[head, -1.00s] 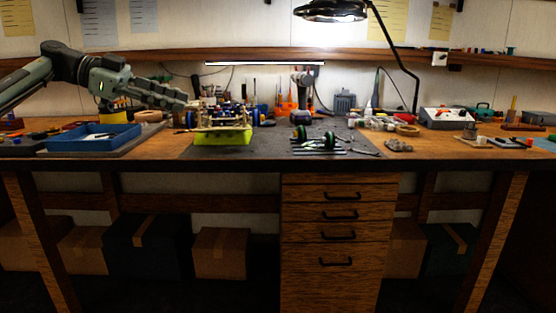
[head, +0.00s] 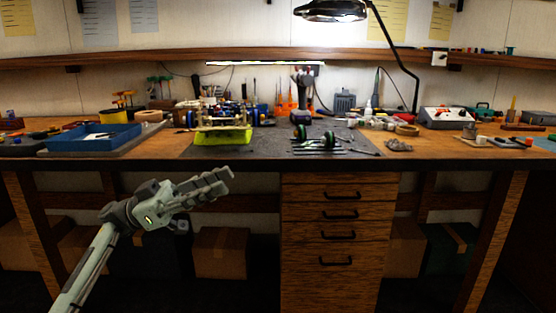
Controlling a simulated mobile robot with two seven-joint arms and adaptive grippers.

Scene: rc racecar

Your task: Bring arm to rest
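My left arm comes in from the lower left in the head view. Its grey-green gripper (head: 222,182) hangs in front of the workbench (head: 150,164), below the level of the top and clear of its front edge. The fingers point right and slightly up. They lie close together from this angle, so I cannot tell whether they are open or shut. No object shows in them. My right gripper is out of view.
On the bench stand a racecar chassis on a lime-green stand (head: 222,135), a blue tray (head: 93,137) and green-and-black wheels (head: 316,140). A desk lamp (head: 333,11) hangs above. Drawers (head: 340,215) are right of the gripper. Cardboard boxes (head: 221,253) sit underneath.

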